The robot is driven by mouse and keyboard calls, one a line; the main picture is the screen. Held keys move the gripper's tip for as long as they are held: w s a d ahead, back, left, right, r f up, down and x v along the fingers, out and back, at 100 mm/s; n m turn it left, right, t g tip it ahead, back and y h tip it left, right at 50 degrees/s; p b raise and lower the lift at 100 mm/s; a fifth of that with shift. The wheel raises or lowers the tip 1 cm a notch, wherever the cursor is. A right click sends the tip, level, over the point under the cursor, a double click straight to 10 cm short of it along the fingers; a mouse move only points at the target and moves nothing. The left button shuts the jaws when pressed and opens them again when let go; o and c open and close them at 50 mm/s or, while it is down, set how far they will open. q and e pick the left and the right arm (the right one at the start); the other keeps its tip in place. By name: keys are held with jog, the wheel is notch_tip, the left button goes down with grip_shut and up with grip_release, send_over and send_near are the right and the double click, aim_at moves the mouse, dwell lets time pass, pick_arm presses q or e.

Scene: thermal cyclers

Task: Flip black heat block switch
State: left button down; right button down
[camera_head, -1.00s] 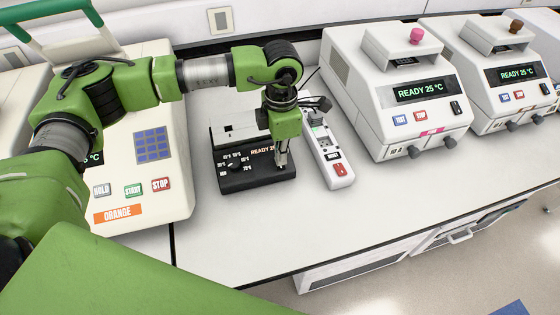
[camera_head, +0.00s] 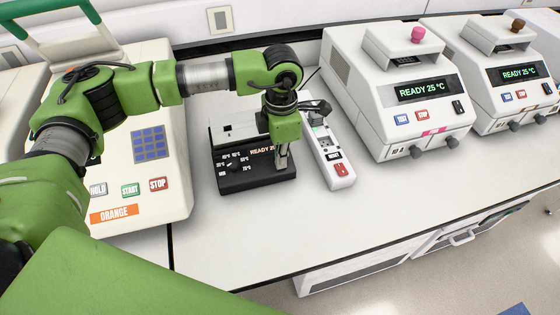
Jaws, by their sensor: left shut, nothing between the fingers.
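The black heat block (camera_head: 236,182) sits on the white bench, with a display reading "READY 25", partly covered, and temperature marks on its front panel. My left gripper (camera_head: 282,164) points down over the right part of that front panel. It is shut with nothing between the fingers. The gripper hides the right end of the display and the part of the panel behind it, so I cannot make out the switch, or tell whether the fingertips touch the panel. My right gripper is not in view.
A white power strip (camera_head: 333,160) with a red switch lies close to the right of the heat block. A thermal cycler with an orange label (camera_head: 115,214) stands at left. Two white cyclers (camera_head: 395,75) (camera_head: 500,60) stand at right. The bench front (camera_head: 270,240) is clear.

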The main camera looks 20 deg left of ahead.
pick_arm(q)
jog(key=shift+f, duration=0.2)
jog(key=shift+s+r, duration=0.1)
jog(key=shift+r, duration=0.05)
jog(key=shift+r+p, duration=0.4)
jog(key=shift+r, duration=0.45)
jog(key=shift+r+p, duration=0.9)
jog(key=shift+r, duration=1.65)
